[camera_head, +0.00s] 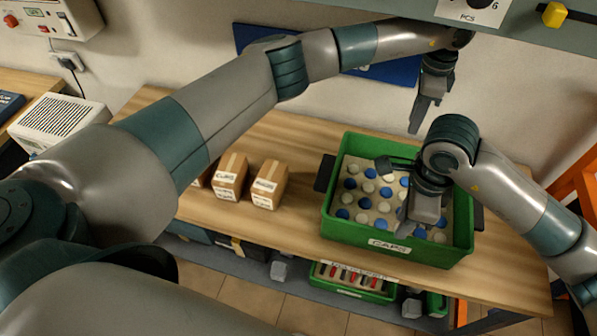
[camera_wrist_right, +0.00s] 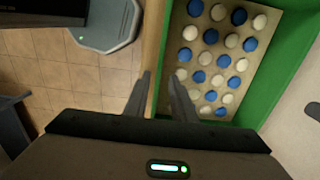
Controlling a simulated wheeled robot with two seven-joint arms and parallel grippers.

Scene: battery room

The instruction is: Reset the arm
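My left arm reaches across the head view from the left. Its gripper (camera_head: 424,116) hangs with fingers down in front of the wall, behind the green crate (camera_head: 420,253), and holds nothing that I can see. The fingers overlap there, so their gap is unclear. My right arm comes in from the right. Its gripper (camera_head: 409,216) is over the front part of the crate. In the right wrist view the right fingers (camera_wrist_right: 160,80) stand apart with nothing between them, seen over the crate's rim and the table edge.
The crate, labelled CAPS, holds blue and white caps in a tray (camera_wrist_right: 208,73) on the wooden table (camera_head: 300,225). Small cardboard boxes (camera_head: 268,184) stand left of it. A smaller green bin (camera_head: 352,284) sits below the table. A grey panel (camera_head: 540,35) hangs overhead.

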